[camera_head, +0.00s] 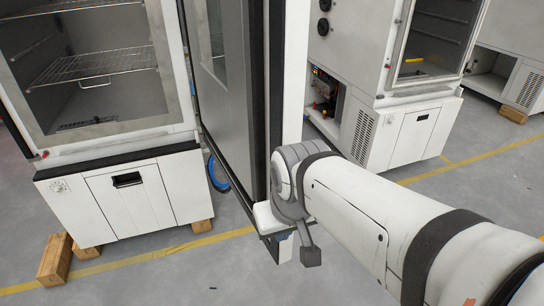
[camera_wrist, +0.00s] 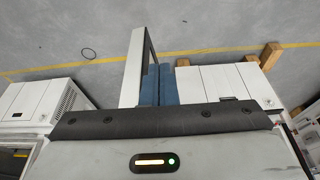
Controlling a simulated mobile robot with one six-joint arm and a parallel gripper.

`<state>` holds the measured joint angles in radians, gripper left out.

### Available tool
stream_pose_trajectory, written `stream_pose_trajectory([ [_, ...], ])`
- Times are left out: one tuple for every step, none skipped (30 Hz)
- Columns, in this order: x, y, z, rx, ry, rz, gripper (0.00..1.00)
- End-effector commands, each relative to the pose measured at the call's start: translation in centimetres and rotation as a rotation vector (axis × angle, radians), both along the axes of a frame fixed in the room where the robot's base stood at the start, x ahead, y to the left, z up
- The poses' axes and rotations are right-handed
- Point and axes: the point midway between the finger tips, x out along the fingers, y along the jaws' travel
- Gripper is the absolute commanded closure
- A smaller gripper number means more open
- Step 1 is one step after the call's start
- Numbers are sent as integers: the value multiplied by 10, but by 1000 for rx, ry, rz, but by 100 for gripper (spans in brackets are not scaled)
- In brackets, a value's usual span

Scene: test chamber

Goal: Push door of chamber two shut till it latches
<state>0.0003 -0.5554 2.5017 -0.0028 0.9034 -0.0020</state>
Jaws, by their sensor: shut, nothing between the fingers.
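A tall door (camera_head: 232,75), dark grey inside with a black seal and white outer edge, stands wide open at the right side of the left chamber (camera_head: 118,125). The chamber's interior with wire racks is exposed. No number is readable on it. My gripper's blue fingers (camera_wrist: 157,68) are together and empty in the wrist view, right beside the white-and-black door edge (camera_wrist: 133,65).
A second chamber (camera_head: 376,85) with an open lower bay of wiring stands to the right, and another (camera_head: 508,75) beyond it. Wooden blocks (camera_head: 55,258) lie by the left chamber's base. Grey floor in front is clear.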

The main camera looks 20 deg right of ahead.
Motion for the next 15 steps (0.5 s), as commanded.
stream_pose_trajectory([
  [0,0,0,0,0,0,100],
  [0,0,0,0,0,0,100],
  [0,0,0,0,0,0,100],
  [0,0,0,0,0,0,100],
  [0,0,0,0,0,0,100],
  [0,0,0,0,1,0,100],
  [0,0,0,1,2,0,100],
  [2,-1,0,2,5,1,100],
  [4,-2,0,5,11,0,100],
  [7,-4,0,10,20,1,100],
  [11,-2,0,15,30,-1,100],
  [18,1,1,24,46,0,100],
  [24,-2,1,34,60,5,100],
  [31,-6,2,48,75,11,100],
  [42,-13,2,70,95,23,100],
])
